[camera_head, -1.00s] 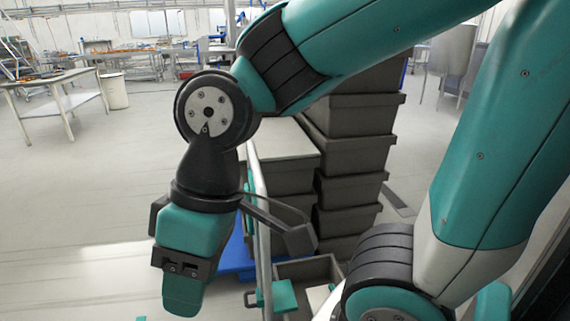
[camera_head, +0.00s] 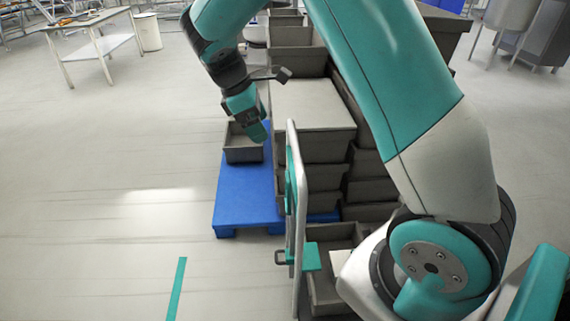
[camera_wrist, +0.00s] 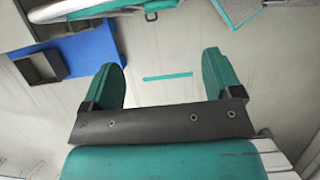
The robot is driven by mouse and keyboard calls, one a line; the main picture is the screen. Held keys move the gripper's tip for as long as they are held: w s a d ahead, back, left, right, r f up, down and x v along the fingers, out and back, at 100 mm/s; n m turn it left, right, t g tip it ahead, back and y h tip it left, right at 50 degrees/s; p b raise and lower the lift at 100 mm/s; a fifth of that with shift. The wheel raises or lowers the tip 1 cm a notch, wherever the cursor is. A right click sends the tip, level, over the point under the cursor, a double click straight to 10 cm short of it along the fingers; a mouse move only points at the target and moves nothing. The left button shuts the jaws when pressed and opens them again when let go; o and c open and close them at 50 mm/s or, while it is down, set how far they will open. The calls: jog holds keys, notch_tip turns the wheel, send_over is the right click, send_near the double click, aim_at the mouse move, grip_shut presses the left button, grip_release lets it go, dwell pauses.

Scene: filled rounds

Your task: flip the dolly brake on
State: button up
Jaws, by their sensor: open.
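A low blue platform (camera_head: 240,200), which may be the dolly, lies on the floor at centre; its left part is bare. It also shows at the upper left of the wrist view (camera_wrist: 92,55). I cannot pick out a brake lever with certainty. My gripper (camera_head: 256,128) hangs above the platform's far left part, over a small grey open bin (camera_head: 240,154). In the wrist view my gripper (camera_wrist: 160,68) has its two teal fingers wide apart with nothing between them. That bin also shows in the wrist view (camera_wrist: 35,67), off to the left of the fingers.
Stacked grey crates (camera_head: 310,148) stand right of the gripper. An upright pale rail (camera_head: 300,180) with teal parts and a small dark block (camera_head: 281,257) stands nearer. A teal strip (camera_head: 176,288) marks the floor. Open floor lies left; a table (camera_head: 95,45) stands far left.

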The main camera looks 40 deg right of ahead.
aim_at(288, 175)
jog(key=p+x, duration=0.3)
jog(key=x, duration=1.3)
jog(key=shift+s+f, duration=0.1)
jog(key=shift+f, duration=0.3)
jog(key=shift+c, duration=0.5)
